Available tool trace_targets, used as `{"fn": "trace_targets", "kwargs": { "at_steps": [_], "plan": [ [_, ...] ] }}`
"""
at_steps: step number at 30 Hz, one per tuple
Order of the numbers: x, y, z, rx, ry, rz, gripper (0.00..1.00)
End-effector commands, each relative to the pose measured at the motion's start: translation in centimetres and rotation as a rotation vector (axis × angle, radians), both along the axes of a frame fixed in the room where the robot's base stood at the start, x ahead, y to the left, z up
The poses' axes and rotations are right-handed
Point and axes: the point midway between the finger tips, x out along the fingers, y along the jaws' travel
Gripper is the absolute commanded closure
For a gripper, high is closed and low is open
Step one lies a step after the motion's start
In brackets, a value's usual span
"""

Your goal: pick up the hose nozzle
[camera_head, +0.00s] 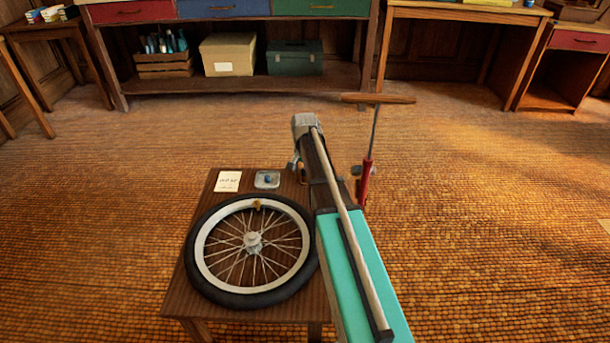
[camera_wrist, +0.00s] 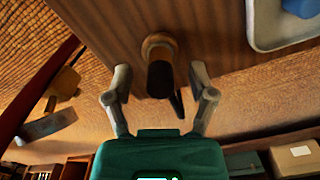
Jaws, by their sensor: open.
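The hose nozzle (camera_wrist: 160,72) is a short dark cylinder with a brass-coloured collar in the wrist view. It stands on the brown wooden stool top, near its edge. My gripper (camera_wrist: 159,80) is open, with one grey finger on each side of the nozzle and gaps between the fingers and it. In the head view my arm hides most of that corner of the stool, and only a small brownish bit of the nozzle (camera_head: 303,177) shows beside the arm.
The stool (camera_head: 175,290) also bears a spoked wheel (camera_head: 200,270), a white card (camera_head: 228,181) and a small metal tray (camera_wrist: 258,30) with a blue item. A red floor pump (camera_head: 367,180) with a wooden handle stands just right of the stool. A workbench (camera_head: 240,84) is behind.

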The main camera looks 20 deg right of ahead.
Motion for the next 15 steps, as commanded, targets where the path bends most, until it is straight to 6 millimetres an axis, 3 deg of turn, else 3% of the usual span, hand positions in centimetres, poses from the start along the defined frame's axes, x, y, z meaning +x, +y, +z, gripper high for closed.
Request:
{"fn": "trace_targets", "kwargs": {
  "at_steps": [9, 15],
  "plan": [
    [-0.01, -0.02, 0.00, 0.000, 0.000, 0.000, 0.28],
    [-0.01, -0.04, 0.00, 0.000, 0.000, 0.000, 0.65]
  ]
}}
